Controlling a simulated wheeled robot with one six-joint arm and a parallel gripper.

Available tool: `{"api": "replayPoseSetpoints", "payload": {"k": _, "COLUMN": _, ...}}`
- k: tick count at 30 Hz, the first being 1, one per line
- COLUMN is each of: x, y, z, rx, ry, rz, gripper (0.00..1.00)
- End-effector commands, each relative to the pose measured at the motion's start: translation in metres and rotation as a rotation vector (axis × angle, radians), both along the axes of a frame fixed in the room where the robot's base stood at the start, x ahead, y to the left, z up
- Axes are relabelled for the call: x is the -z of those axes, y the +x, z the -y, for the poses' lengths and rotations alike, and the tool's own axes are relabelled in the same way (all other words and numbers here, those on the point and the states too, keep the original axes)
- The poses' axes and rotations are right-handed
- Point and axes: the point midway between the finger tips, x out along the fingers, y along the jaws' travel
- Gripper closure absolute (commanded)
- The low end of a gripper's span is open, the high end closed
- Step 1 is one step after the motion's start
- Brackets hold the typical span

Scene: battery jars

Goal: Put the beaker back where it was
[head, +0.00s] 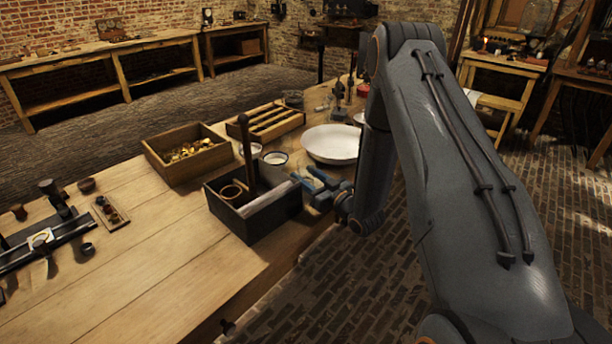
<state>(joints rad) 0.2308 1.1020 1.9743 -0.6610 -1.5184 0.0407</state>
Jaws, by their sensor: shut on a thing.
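My gripper (322,188), with blue fingers, is low over the right edge of the wooden workbench (150,265), just right of a black open box (272,226). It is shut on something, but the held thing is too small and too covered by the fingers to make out. I cannot pick out the beaker for certain. A small clear or grey vessel (293,98) stands at the back of the bench, but I cannot tell whether it is a beaker.
The black box holds copper-coloured rings (231,192) and an upright wooden rod (246,150). Behind are a wooden box of brass pieces (187,151), a slotted wooden tray (265,122), a white basin (331,144) and a small white cup (275,158). The front middle of the bench is clear.

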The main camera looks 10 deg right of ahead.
Motion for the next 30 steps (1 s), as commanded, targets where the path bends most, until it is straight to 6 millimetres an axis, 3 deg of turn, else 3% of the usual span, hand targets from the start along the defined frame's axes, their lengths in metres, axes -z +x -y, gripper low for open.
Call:
{"api": "replayPoseSetpoints", "payload": {"k": 11, "x": 0.003, "y": 0.0, "z": 0.0, "rx": 0.0, "ry": 0.0, "rz": 0.001, "gripper": 0.84}}
{"api": "replayPoseSetpoints", "payload": {"k": 12, "x": 0.003, "y": 0.0, "z": 0.0, "rx": 0.0, "ry": -0.001, "rz": 0.0, "gripper": 0.53}}
{"api": "replayPoseSetpoints", "payload": {"k": 15, "x": 0.003, "y": 0.0, "z": 0.0, "rx": 0.0, "ry": 0.0, "rz": 0.001, "gripper": 0.39}}
{"api": "replayPoseSetpoints", "payload": {"k": 26, "x": -0.002, "y": 0.0, "z": 0.0, "rx": 0.0, "ry": 0.0, "rz": 0.001, "gripper": 0.39}}
{"api": "replayPoseSetpoints", "payload": {"k": 30, "x": 0.001, "y": -0.016, "z": 0.009, "rx": 0.003, "ry": 0.0, "rz": -0.001, "gripper": 0.39}}
